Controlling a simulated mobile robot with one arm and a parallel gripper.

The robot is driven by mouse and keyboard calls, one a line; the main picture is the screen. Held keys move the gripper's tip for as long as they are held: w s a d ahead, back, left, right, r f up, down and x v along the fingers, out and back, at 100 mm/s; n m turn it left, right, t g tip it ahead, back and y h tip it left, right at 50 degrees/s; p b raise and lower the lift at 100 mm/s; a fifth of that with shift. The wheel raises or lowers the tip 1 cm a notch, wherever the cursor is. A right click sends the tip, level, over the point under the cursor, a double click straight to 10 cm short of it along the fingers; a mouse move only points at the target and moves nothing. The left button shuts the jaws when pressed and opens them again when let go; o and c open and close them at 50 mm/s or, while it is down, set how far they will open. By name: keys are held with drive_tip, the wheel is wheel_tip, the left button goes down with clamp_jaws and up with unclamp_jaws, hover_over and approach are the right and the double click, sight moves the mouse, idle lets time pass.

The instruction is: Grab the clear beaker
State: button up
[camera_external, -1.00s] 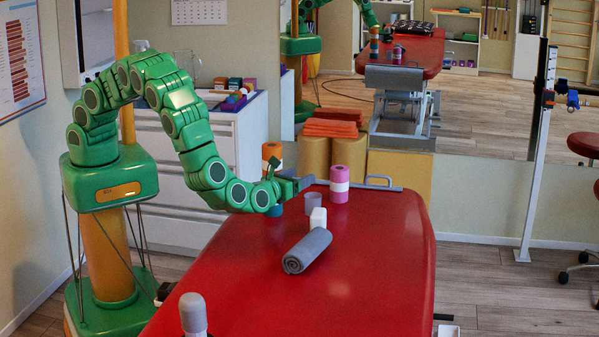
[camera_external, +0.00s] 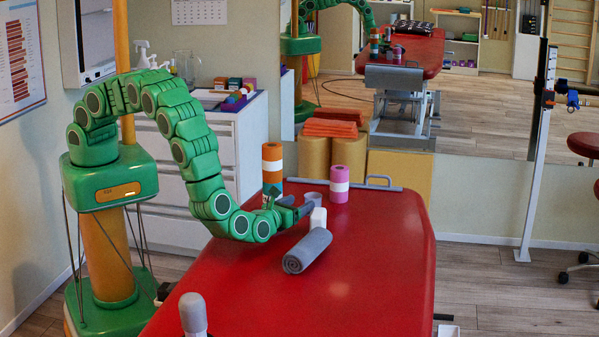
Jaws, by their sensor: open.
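I cannot tell whether a finger touches either one. Nothing shows between the fingers.
A pink roll (camera_external: 339,184) stands right of the beaker, and an orange roll (camera_external: 272,160) stands behind my gripper. A rolled grey towel (camera_external: 307,251) lies in front. A grey-topped bottle (camera_external: 193,314) stands at the near edge. The table's right side is clear.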

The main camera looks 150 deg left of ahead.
drive_tip(key=shift+f, duration=0.55)
drive_tip(key=shift+x, duration=3.8)
drive_tip(key=c, duration=0.8)
drive_tip(key=shift+r, duration=0.1)
